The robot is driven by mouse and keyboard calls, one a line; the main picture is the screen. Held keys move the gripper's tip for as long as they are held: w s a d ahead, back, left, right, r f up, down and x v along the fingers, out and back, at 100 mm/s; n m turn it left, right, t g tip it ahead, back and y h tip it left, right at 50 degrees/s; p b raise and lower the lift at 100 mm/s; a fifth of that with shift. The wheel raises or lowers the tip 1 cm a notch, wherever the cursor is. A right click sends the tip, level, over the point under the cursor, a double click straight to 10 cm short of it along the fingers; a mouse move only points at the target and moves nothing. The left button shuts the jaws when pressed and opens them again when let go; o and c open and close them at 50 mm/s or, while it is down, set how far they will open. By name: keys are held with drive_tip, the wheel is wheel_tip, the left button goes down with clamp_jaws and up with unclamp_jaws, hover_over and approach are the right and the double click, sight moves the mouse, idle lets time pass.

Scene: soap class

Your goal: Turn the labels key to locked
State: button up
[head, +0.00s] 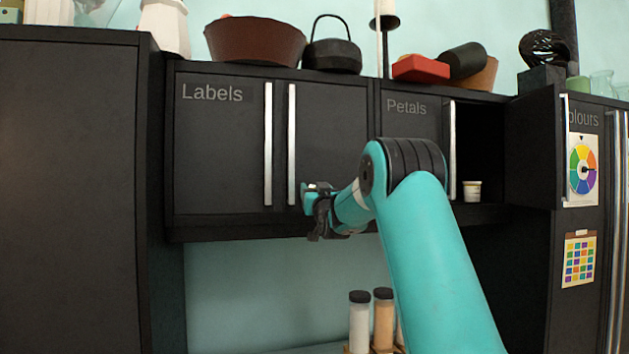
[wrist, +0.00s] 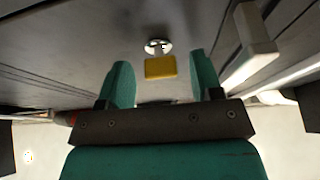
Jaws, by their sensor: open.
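The yellow key (wrist: 160,67) shows in the wrist view, its flat head standing out from a round silver lock (wrist: 158,46) on a dark surface. My gripper (wrist: 161,80) is open, with one teal finger on each side of the key's line. The key sits ahead of the gap, and the fingers look apart from it. In the head view my gripper (head: 314,212) is by the lower part of the Labels cabinet (head: 222,150), near the right door's handle (head: 291,145). The key and lock cannot be made out there. Both Labels doors look closed.
A door handle (wrist: 252,35) runs close to the right finger in the wrist view. The Petals cabinet (head: 408,125) stands to the right, with a small white tub (head: 472,191) in its open part. Bottles (head: 360,320) stand below. Pots (head: 332,55) stand on top of the cabinets.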

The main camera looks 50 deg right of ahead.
drive_tip(key=shift+w+d+r, duration=0.15)
drive_tip(key=shift+w, duration=0.15)
clamp_jaws()
